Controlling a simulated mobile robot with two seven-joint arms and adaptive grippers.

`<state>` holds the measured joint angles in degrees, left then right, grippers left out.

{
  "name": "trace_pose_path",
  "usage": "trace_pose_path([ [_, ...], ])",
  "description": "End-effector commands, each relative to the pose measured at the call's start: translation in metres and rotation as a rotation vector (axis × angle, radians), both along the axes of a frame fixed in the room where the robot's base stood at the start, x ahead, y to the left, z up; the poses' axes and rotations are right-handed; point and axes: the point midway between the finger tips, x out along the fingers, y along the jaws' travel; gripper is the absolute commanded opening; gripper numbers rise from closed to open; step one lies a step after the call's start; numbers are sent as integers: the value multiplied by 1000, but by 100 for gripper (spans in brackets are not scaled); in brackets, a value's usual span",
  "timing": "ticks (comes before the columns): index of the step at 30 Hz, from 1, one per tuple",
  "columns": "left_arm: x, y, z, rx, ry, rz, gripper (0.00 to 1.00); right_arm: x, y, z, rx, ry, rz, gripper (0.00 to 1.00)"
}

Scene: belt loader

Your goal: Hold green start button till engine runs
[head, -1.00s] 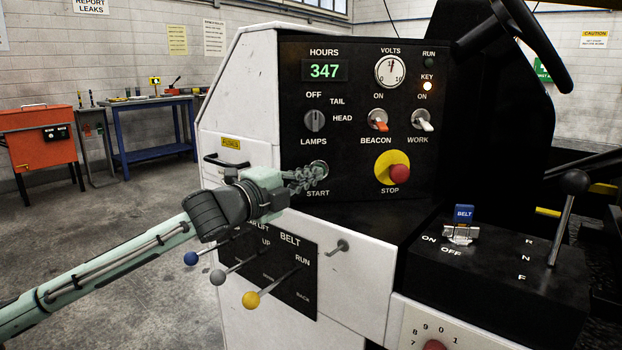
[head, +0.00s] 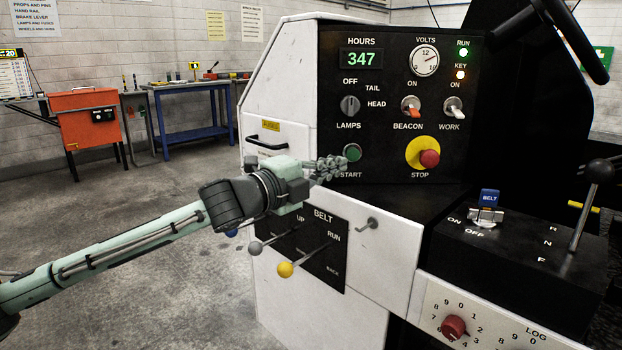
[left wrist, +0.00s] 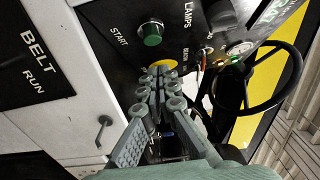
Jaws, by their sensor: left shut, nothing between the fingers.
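The green start button (head: 352,152) is on the black panel above the word START. It also shows clear and uncovered in the left wrist view (left wrist: 152,36). My left gripper (head: 340,165) is shut and empty, just below and in front of the button in the head view. In the left wrist view its fingertips (left wrist: 160,72) are apart from the button. The green RUN lamp (head: 463,53) is lit. The KEY lamp (head: 460,75) glows amber. The volts gauge (head: 425,62) needle points up to the right. My right gripper is not in view.
A red stop button (head: 429,158) on a yellow disc is right of the start button. Below are belt levers with a grey knob (head: 256,248) and a yellow knob (head: 286,269). A black gear lever (head: 597,172) stands at right. Open floor lies left.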

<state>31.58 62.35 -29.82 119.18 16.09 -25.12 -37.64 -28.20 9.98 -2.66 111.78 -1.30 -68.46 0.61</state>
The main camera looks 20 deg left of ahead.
Motion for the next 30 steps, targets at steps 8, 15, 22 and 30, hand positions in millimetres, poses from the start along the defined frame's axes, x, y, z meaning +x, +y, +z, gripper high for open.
trace_pose_path([
  [8,-47,18,-7,2,6,1,0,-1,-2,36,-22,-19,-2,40],
  [15,-59,21,-3,-1,4,-3,0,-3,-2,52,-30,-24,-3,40],
  [22,-60,21,-2,-2,4,-3,0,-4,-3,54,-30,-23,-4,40],
  [30,-59,21,-2,-2,4,-3,0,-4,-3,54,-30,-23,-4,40],
])
